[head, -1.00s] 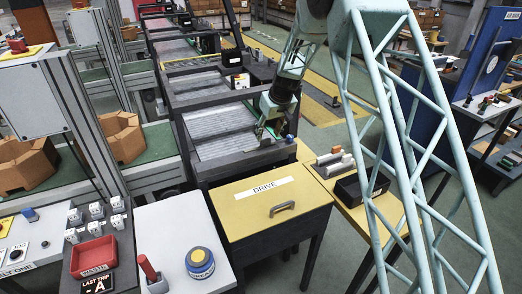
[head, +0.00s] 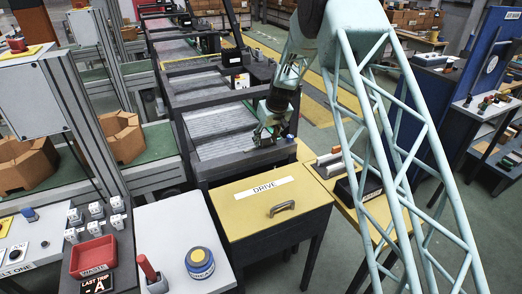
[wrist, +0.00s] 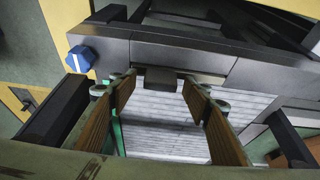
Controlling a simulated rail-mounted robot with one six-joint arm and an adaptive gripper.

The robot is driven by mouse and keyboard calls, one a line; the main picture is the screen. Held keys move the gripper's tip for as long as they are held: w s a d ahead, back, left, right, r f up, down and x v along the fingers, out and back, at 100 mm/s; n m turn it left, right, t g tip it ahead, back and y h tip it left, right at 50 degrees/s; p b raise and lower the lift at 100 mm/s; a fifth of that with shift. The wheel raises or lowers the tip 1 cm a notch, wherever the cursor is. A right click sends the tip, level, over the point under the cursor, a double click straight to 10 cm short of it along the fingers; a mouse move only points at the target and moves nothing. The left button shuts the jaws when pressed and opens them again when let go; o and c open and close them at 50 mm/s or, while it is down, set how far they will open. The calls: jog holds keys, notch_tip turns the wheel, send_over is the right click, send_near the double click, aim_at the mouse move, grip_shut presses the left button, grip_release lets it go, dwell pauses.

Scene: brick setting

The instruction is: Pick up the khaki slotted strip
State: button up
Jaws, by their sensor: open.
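My gripper (head: 268,133) hangs over the near end of the roller conveyor (head: 225,122) in the head view. In the wrist view my gripper (wrist: 160,88) is open, its two brown ribbed finger pads apart. Between and beyond them show the silver conveyor bed (wrist: 165,138) and a dark block on the conveyor's frame. Nothing is held. I cannot make out a khaki slotted strip with certainty in either view.
A blue knob (wrist: 81,58) sits on the conveyor's dark end frame, beside my gripper. A yellow DRIVE cabinet (head: 240,214) stands in front. Small blocks and a black tray on the yellow side table are partly hidden by my lattice arm.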

dwell(0.6)
jog(key=c, duration=0.9)
jog(key=shift+c, duration=0.2)
jog(key=shift+r, duration=0.1)
jog(key=shift+r+p, duration=0.35)
jog(key=shift+r, duration=4.5)
